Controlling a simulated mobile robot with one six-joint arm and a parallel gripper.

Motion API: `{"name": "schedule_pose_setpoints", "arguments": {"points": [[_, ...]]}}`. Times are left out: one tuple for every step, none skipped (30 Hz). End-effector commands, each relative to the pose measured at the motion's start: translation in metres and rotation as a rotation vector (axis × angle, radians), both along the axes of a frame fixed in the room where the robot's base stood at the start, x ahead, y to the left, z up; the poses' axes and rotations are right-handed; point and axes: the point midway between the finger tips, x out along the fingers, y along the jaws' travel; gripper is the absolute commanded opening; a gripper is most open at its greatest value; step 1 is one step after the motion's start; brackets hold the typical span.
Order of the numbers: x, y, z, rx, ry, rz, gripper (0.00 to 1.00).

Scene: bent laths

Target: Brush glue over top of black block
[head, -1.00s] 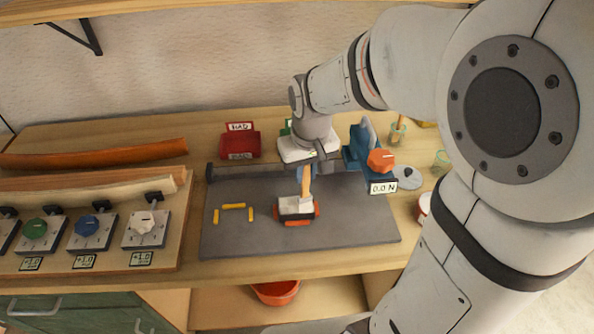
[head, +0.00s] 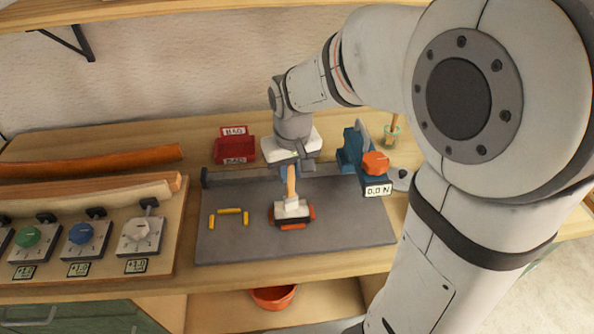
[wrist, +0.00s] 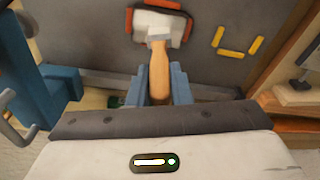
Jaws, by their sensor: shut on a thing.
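The black block (head: 291,226) sits on the grey mat between orange corner marks (head: 312,212). Its top looks mostly white in the wrist view (wrist: 149,24), with dark edges showing. My gripper (head: 292,171) is shut on the wooden handle of a brush (head: 291,184), and its blue fingers flank the handle in the wrist view (wrist: 159,80). The brush points down, with its pale head over the block's top. It appears to touch the top, but exact contact is hard to tell. The brush head hides part of the top.
Yellow marks (head: 230,211) lie left of the block on the mat (head: 340,235). A blue fixture with an orange knob (head: 375,163) stands to the right. A red bin (head: 236,150) is behind. Knob boxes (head: 140,237) and laths (head: 90,160) are left.

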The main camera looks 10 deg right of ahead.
Motion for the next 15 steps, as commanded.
{"name": "schedule_pose_setpoints", "arguments": {"points": [[0.0,0.001,0.0,0.0,0.0,0.001,0.0],[0.001,0.002,0.0,0.0,0.0,0.001,0.0],[0.001,0.004,0.0,0.0,0.0,0.001,0.0],[0.002,0.006,0.0,0.0,0.001,0.002,0.0],[0.003,0.008,-0.001,0.0,0.001,0.001,0.0],[0.004,0.011,-0.001,0.0,0.001,0.002,0.0],[0.005,0.013,-0.001,0.0,0.001,0.002,0.0],[0.006,0.016,-0.001,-0.001,0.001,0.003,0.0],[0.007,0.019,-0.001,0.0,0.0,0.002,0.0],[0.008,0.022,-0.001,0.0,0.0,0.002,0.0],[0.009,0.024,-0.001,0.0,0.0,0.002,0.0],[0.011,0.028,-0.001,0.0,0.001,0.002,0.0],[0.012,0.03,-0.001,0.0,0.001,0.002,0.0],[0.012,0.032,-0.001,0.001,0.001,0.001,0.0],[0.013,0.035,-0.001,0.001,0.0,0.001,0.0]]}}
